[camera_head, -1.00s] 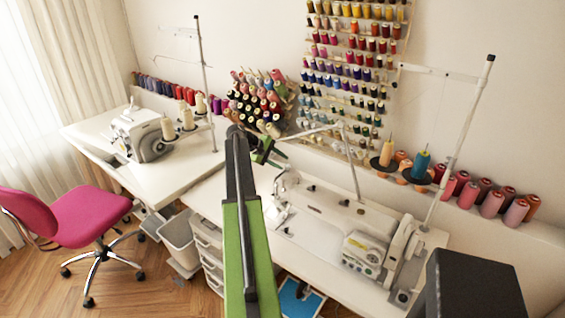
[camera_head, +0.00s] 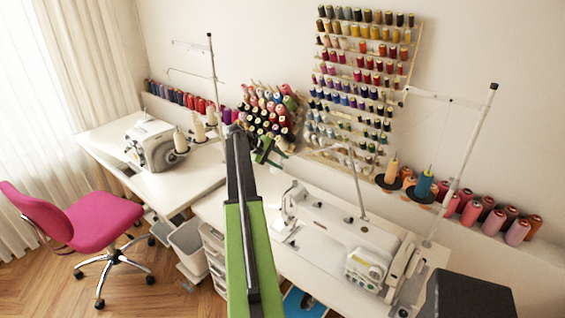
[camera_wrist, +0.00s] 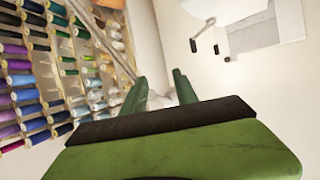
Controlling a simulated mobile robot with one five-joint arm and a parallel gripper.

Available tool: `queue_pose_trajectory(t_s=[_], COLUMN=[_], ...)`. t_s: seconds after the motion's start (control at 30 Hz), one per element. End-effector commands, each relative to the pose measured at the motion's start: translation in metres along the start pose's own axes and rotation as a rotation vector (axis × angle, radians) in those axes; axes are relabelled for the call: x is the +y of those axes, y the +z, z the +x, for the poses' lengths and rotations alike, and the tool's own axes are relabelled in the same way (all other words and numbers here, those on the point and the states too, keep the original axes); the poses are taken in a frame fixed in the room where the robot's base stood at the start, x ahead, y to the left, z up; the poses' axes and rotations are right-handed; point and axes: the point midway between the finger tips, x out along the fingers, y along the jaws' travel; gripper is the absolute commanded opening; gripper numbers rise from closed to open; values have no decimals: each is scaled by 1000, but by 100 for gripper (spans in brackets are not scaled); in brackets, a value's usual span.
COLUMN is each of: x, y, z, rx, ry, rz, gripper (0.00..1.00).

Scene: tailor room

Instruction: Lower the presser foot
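The white sewing machine (camera_head: 345,235) stands on the right-hand white table, its needle end towards the left. The presser foot cannot be made out; it is too small or hidden at that end. My gripper (camera_head: 266,153) is at the end of my green arm, up and left of the machine's needle end, apart from it. In the wrist view my gripper (camera_wrist: 160,88) shows two green fingers spread apart with nothing held between them. A pale block with a dark-ended lever shows at upper right there; I cannot tell which part it is.
A second white machine (camera_head: 152,143) stands on the left table. A thread rack (camera_head: 365,75) hangs on the wall behind my gripper. A thin metal thread stand (camera_head: 465,150) rises at the right. A pink chair (camera_head: 100,222) and grey bin (camera_head: 188,240) stand at left.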

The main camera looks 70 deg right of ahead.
Motion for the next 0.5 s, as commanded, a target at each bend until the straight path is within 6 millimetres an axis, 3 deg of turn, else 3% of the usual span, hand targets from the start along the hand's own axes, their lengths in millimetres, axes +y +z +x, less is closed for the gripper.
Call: queue_pose_trajectory(t_s=[0.5], x=[22], y=[-2], z=[-39], rx=[1], ry=[1], rz=[0], gripper=[35])
